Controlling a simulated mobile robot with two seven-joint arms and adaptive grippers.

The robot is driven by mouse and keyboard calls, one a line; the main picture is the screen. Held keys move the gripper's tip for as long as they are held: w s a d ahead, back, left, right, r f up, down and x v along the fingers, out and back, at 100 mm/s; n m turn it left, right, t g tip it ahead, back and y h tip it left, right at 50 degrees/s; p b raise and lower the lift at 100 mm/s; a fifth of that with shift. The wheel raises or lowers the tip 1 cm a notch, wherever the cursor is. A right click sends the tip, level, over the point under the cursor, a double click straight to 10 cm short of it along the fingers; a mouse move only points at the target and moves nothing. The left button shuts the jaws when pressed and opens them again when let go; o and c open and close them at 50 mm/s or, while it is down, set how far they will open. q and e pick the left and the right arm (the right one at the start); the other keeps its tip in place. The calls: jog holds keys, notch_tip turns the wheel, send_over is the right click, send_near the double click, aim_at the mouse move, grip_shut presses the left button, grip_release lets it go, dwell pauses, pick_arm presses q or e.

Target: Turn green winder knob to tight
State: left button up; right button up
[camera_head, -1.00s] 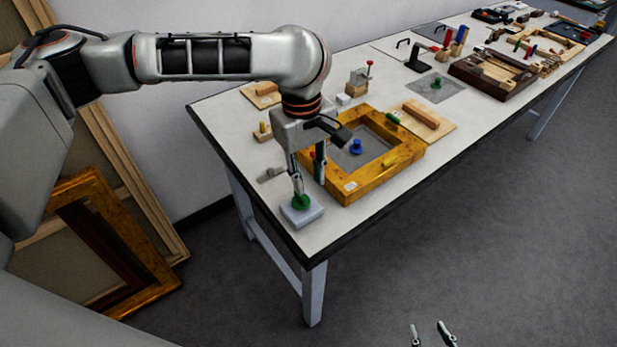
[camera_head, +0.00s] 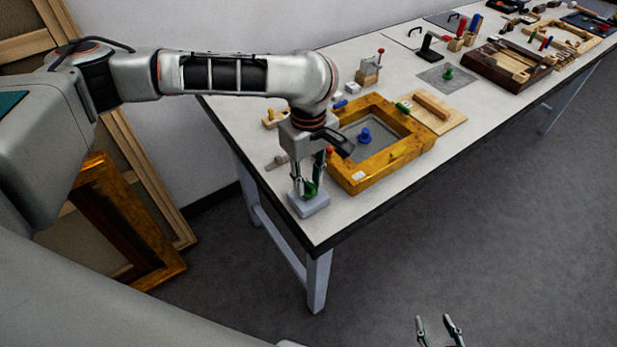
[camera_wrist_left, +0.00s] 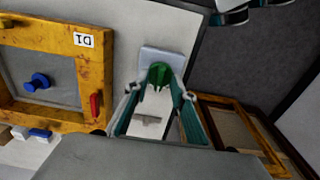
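The green winder knob (camera_head: 310,187) stands on a pale grey block (camera_head: 309,206) at the near left corner of the table. In the left wrist view the knob (camera_wrist_left: 160,75) shows at the tip end of my fingers, with its block (camera_wrist_left: 152,56) beyond it. My left gripper (camera_head: 307,184) points down at the knob, one finger on each side. Its fingers (camera_wrist_left: 156,95) look spread, with small gaps beside the knob; contact is not clear. My right gripper (camera_head: 436,325) is open and empty, low over the floor, away from the table.
A gilt frame (camera_head: 411,150) with a blue knob (camera_head: 364,136) inside lies right of the block. A small grey metal piece (camera_head: 276,162) lies behind it. Boards and tools fill the table's far part. Picture frames (camera_head: 160,262) lean on the wall at left.

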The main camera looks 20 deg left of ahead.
pick_arm(q)
grip_shut()
